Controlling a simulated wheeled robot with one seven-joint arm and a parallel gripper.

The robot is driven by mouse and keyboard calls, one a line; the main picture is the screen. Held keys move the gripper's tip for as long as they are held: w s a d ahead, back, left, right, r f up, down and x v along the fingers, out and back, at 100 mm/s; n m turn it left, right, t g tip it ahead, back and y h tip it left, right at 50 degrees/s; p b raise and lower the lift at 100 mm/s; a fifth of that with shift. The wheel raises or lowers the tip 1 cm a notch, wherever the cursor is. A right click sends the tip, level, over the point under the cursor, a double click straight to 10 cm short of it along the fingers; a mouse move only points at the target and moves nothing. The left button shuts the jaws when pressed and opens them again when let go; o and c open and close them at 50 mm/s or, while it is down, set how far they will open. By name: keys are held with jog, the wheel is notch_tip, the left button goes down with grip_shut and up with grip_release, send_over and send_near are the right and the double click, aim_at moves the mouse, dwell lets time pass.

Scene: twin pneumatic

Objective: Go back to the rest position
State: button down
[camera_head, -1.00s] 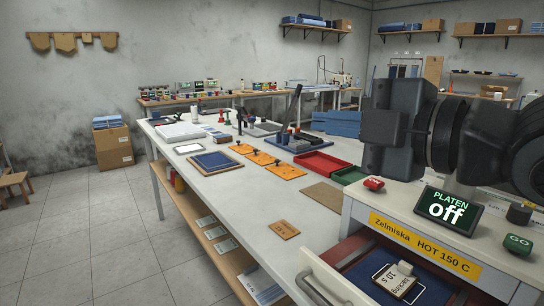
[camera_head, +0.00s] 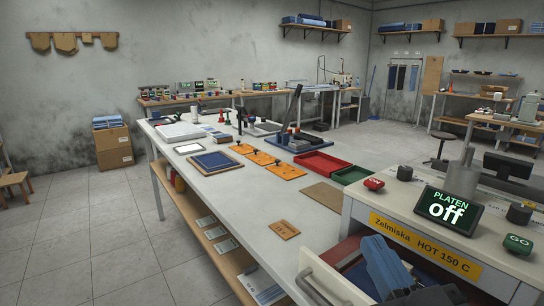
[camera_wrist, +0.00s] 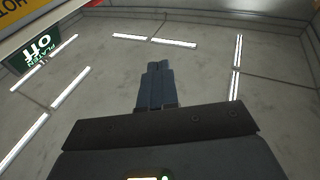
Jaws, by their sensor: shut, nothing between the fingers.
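My gripper (camera_head: 377,243) shows in the head view at the lower right, in front of the open drawer (camera_head: 322,283) of the hot press (camera_head: 345,232). Its blue-grey fingers point upward. In the wrist view the fingers (camera_wrist: 157,66) are closed together with nothing between them, against the ceiling. The press display (camera_head: 447,208) reads "PLATEN off", and it also shows in the wrist view (camera_wrist: 40,50). My gripper hides most of the drawer's inside, so I cannot see what lies there.
The long white table (camera_head: 240,205) holds a blue framed board (camera_head: 214,161), orange plates (camera_head: 262,157), a red tray (camera_head: 321,164) and a green tray (camera_head: 352,175). A small brown tag (camera_head: 285,229) lies near its front. The floor (camera_head: 90,230) at left is clear.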

jog(key=s+d+f+m+g+h, duration=0.2)
jog(key=s+f, duration=0.5)
jog(key=s, duration=0.1)
jog(key=s+d+f+m+g+h, duration=0.1)
jog(key=s+d+f+m+h, duration=0.1)
jog(key=s+f, duration=0.55)
jog(key=s+d+f+g, duration=0.1)
jog(key=s+d, duration=0.1)
jog(key=s, duration=0.5)
jog(key=s+d+f+n+g, duration=0.1)
jog(key=s+d, duration=0.1)
jog(key=s, duration=0.6)
jog(key=shift+s+d+f, duration=0.25)
jog(key=shift+f, duration=0.15)
